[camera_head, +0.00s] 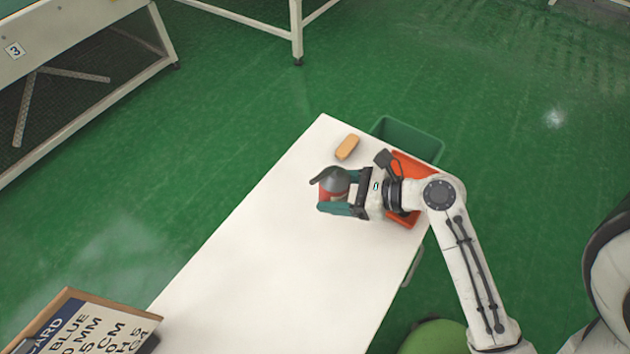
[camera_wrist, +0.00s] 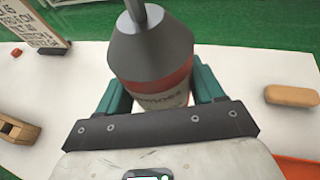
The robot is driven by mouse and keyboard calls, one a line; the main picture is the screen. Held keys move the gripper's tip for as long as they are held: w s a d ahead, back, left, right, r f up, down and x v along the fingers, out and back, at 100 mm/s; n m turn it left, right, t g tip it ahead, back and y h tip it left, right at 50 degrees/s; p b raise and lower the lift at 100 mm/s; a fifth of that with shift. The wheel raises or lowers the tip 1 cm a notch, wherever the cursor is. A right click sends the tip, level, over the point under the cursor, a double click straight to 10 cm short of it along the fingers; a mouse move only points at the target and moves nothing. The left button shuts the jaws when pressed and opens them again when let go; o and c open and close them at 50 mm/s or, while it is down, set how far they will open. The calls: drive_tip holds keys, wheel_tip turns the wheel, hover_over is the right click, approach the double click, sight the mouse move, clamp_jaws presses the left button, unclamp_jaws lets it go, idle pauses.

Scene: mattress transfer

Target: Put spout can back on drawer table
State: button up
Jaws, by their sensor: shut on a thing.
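The spout can (camera_head: 334,181) has a dark grey cone top with a spout and a red and light body. My gripper (camera_head: 343,192) is shut on it, with the teal fingers on either side of its body. In the wrist view the can (camera_wrist: 155,62) stands between the two fingers (camera_wrist: 158,98), its spout pointing away. The can is over the white table (camera_head: 270,250); I cannot tell whether its base touches the top. Its lower part is partly hidden by the gripper.
An orange-tan block (camera_head: 347,147) lies near the table's far end. An orange tray (camera_head: 408,165) is behind my wrist, and a green bin (camera_head: 410,138) stands beyond the edge. A lettered board (camera_head: 85,325) is at lower left. The table's middle is clear.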

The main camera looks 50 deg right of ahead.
drive_tip(key=shift+w+d+r, duration=0.1)
drive_tip(key=shift+d, duration=0.05)
drive_tip(key=w+d+f, duration=0.2)
drive_tip(key=w+f, duration=0.1)
drive_tip(key=w+d+f, duration=0.2)
drive_tip(key=w+d, duration=0.1)
drive_tip(key=w+d+f, duration=0.2)
drive_tip(key=w+f, duration=0.1)
drive_tip(key=w, duration=0.1)
drive_tip(key=shift+d+f, duration=0.2)
drive_tip(key=shift+f, duration=0.15)
drive_tip(key=shift+w+d+f, duration=0.25)
drive_tip(key=shift+w+f, duration=0.05)
drive_tip(key=shift+f, duration=0.1)
wheel_tip(320, 180, down, 3)
drive_tip(key=shift+w+f+b, duration=0.1)
drive_tip(key=shift+f+b, duration=0.05)
drive_tip(key=shift+b, duration=0.35)
drive_tip(key=o, duration=1.3)
drive_tip(key=shift+f, duration=0.1)
